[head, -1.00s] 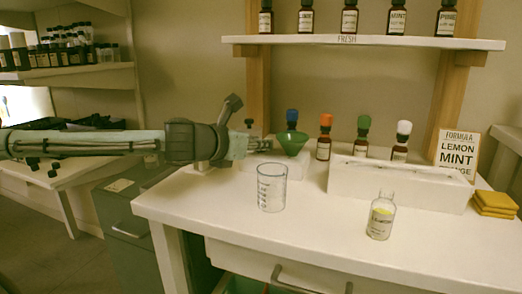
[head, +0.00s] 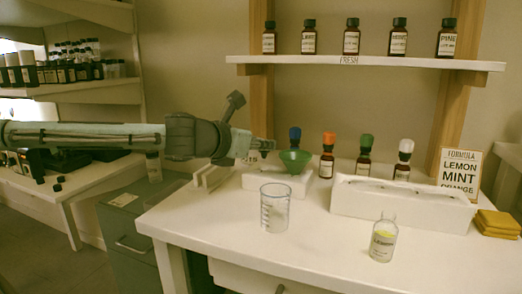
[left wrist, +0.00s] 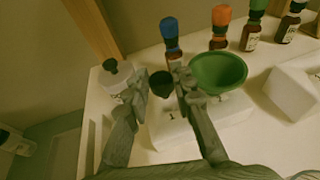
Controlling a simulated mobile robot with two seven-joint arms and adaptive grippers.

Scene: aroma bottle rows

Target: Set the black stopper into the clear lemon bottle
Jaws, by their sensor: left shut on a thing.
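The clear lemon bottle (head: 383,243) stands upright on the front right of the white table. Its neck is open and yellowish liquid or label shows in it. My left gripper (head: 267,147) is above the back left of the table, left of the green funnel. In the left wrist view its fingers (left wrist: 163,88) are around the black stopper (left wrist: 160,83), and the gripper is shut on it. The stopper's lower part is hard to see. The bottle is outside the left wrist view. My right gripper is not in view.
The green funnel (head: 295,160) is close beside my left gripper. A clear beaker (head: 274,210) stands between the gripper and the lemon bottle. A long white box (head: 400,206) lies behind the bottle. In the left wrist view, a black-topped pale container (left wrist: 114,77) stands left. Table front is clear.

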